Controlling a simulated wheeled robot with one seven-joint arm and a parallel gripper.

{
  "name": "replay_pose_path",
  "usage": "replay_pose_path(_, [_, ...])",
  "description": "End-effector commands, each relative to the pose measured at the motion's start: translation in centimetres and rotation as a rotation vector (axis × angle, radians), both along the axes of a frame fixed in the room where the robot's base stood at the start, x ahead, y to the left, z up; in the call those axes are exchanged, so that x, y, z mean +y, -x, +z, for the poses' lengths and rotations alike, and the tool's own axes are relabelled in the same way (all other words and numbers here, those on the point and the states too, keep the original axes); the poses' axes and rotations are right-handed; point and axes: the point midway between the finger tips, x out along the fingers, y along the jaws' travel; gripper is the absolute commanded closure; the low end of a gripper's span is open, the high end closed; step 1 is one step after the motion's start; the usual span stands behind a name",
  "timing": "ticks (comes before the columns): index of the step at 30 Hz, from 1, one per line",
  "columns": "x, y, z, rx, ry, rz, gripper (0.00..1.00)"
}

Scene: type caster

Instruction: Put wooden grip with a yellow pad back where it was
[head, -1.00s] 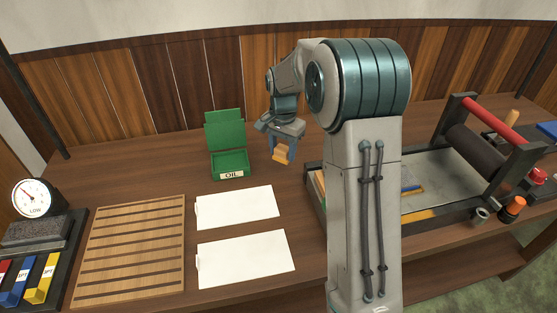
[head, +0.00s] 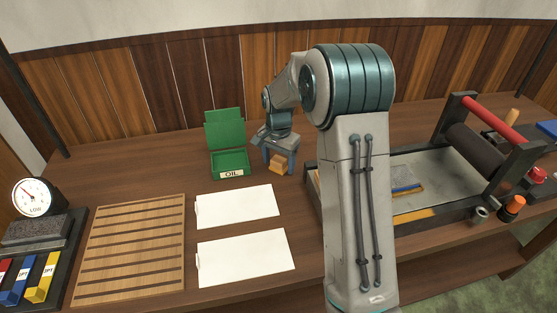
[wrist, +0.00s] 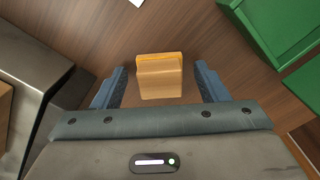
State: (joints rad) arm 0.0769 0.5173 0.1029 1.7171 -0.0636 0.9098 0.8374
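The wooden grip with a yellow pad (head: 278,165) appears to stand on the brown table, right of the green OIL box (head: 230,163). In the wrist view the wooden grip (wrist: 160,82) shows its yellow edge on the far side. My gripper (head: 279,170) is low over the grip. In the wrist view my gripper (wrist: 161,85) is open, its two blue fingers spread on either side of the grip with a clear gap at each side. Contact between the grip's underside and the table is not clearly visible.
Two white sheets (head: 240,207) lie in front of the OIL box. A slatted wooden rack (head: 130,250) lies left. A press with a dark roller (head: 475,155) stands right, its bed partly hidden by my arm. The table behind the grip is clear.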

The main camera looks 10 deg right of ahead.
Motion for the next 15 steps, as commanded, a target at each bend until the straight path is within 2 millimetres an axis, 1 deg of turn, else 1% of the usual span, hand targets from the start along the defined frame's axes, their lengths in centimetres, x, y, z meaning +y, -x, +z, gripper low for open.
replay_pose_path(7, [0.0, 0.0, 0.1, 0.000, 0.000, 0.000, 0.33])
replay_pose_path(10, [0.0, 0.0, 0.7, -0.001, 0.000, 0.000, 0.33])
replay_pose_path(13, [0.0, -0.1, 2.1, -0.004, 0.000, 0.000, 0.33])
replay_pose_path(15, [0.0, -0.1, 3.6, -0.006, 0.000, -0.001, 0.33])
